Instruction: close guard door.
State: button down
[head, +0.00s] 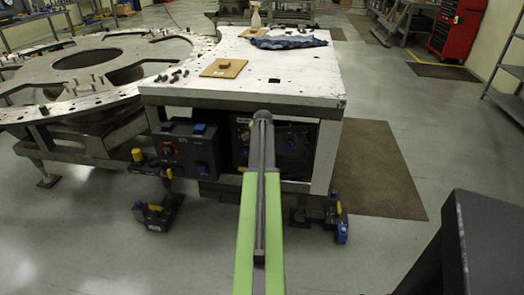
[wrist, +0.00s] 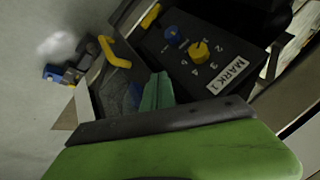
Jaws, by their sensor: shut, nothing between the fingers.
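My arm reaches forward under the front edge of the white-topped bench (head: 250,84). My gripper (head: 262,118) is at the far end, in front of the bench's open bay (head: 293,140); it is small there and appears shut and empty. In the wrist view a green finger-like part (wrist: 156,92) points toward a dark panel (wrist: 190,75) with a blue knob, a yellow knob and a "MARK 1" label. I cannot single out the guard door with certainty. A dark control box (head: 188,150) with a red knob stands left of the bay. My arm hides part of the bay.
A large round metal turret plate (head: 88,60) stands at the left. Yellow and blue floor units (head: 155,216) sit by the bench legs. A brown mat (head: 375,170) lies to the right. The floor at front left is clear.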

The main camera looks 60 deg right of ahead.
jog(key=w+d, duration=0.4)
jog(key=d, duration=0.5)
jog(key=shift+r, duration=0.15)
jog(key=shift+s+d, duration=0.1)
